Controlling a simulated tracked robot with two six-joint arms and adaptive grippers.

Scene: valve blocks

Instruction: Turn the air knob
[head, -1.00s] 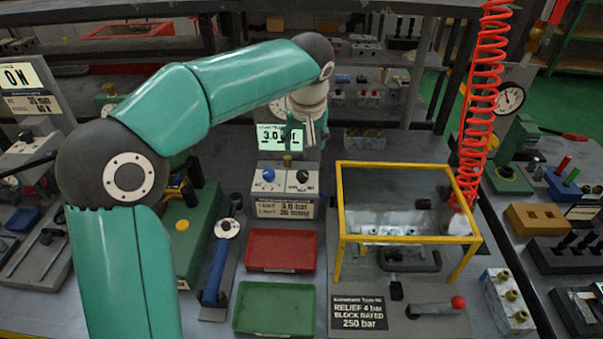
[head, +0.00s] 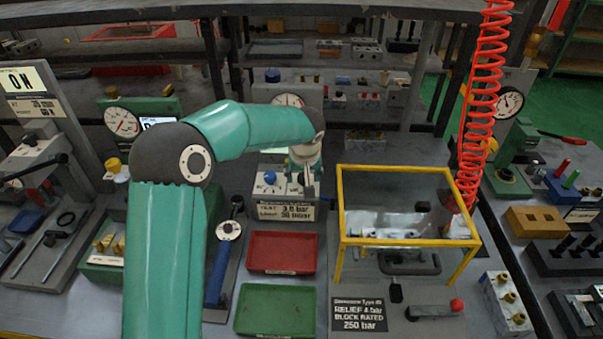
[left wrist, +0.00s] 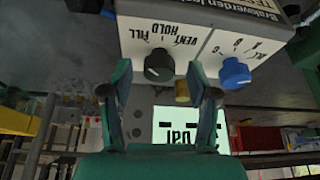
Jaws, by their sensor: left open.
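A grey control box (head: 262,190) stands at the middle of the bench, with a blue knob (head: 270,177) on its left part. In the left wrist view the box is upside down. There, a black knob (left wrist: 159,66) has FILL, HOLD and VENT around it, beside the blue knob (left wrist: 234,72). I cannot read the word "air" at either knob. My left gripper (head: 303,187) is over the right part of the box and hides the black knob in the head view. In the wrist view its open fingers (left wrist: 160,82) stand either side of the black knob, apart from it.
A red tray (head: 283,252) and a green tray (head: 276,309) lie in front of the box. A yellow-framed clear guard (head: 408,240) stands to the right. A blue-handled tool (head: 220,268) is at the left. A lit display (left wrist: 186,130) is behind the box.

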